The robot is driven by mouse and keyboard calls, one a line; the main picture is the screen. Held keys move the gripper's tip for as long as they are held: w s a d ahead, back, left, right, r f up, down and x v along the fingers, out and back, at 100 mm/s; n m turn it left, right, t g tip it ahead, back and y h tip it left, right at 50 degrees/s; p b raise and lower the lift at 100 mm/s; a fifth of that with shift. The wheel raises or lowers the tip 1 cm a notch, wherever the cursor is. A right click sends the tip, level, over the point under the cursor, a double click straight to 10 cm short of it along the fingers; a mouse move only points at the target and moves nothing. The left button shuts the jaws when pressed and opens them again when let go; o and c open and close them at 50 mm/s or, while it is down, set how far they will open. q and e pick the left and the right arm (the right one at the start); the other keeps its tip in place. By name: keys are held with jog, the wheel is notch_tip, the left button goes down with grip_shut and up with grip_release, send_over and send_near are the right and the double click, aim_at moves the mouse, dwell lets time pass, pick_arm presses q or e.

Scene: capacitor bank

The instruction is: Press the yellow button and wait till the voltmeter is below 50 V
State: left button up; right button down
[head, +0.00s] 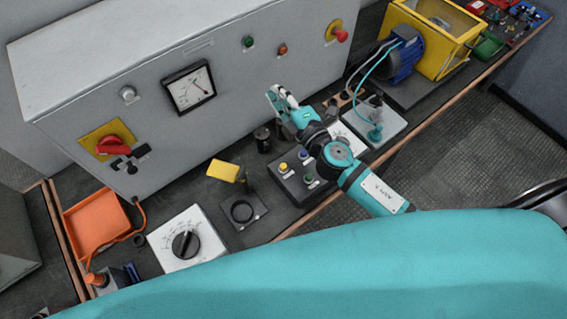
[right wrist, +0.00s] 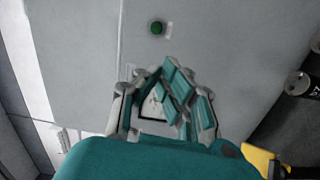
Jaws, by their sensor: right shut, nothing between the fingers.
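The voltmeter (head: 190,88) is a black-framed dial on the grey cabinet's front. Its needle slants to the lower right, but the scale is too small to read. My right gripper (head: 275,95) is shut and empty, in front of the cabinet, beyond the button box and apart from the yellow button. In the right wrist view its closed fingers (right wrist: 167,72) partly cover a white dial (right wrist: 153,108). My left gripper is not in view.
The grey cabinet (head: 110,75) carries a red switch (head: 113,145), a green lamp (head: 248,41) and a red mushroom button (head: 340,34). A black cylinder (head: 263,140), a yellow-handled switch (head: 223,170) and a dial box (head: 186,243) stand nearby. A blue motor (head: 400,58) is farther right.

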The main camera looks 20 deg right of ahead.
jog(key=a+f+n+g+y, duration=0.4)
jog(key=a+n+y, duration=0.1)
jog(key=n, duration=0.4)
jog(key=s+d+f+n+g+h, duration=0.1)
jog(key=d+f+n+g, duration=0.2)
jog(key=f, duration=0.4)
jog(key=s+d+f+n+g+h, duration=0.1)
jog(key=d+f+n+g, duration=0.2)
jog(key=f+n+g, duration=0.2)
notch_tip(320, 180, down, 2)
jog(key=shift+f+n, duration=0.15)
jog(key=shift+n, duration=0.45)
jog(key=shift+a+f, duration=0.1)
jog(key=b, duration=0.8)
send_over(284, 164)
notch_tip(284, 164, down, 8)
jog(key=shift+r, duration=0.15)
jog(key=shift+f, duration=0.4)
jog(key=shift+f+b, duration=0.35)
jog(key=shift+f, duration=0.1)
